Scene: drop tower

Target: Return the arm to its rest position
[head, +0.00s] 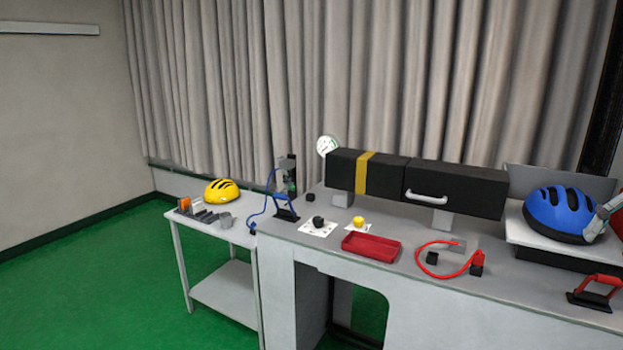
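The blue helmet sits on a white raised platform (522,235) on the bench. My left gripper is not in view.
The grey bench (330,243) holds a long black box unit (455,190), a red tray (371,247), a red cable loop (421,262), and a red-handled item (597,290). A yellow helmet (222,191) sits on a side table (238,237). Green floor at left is clear.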

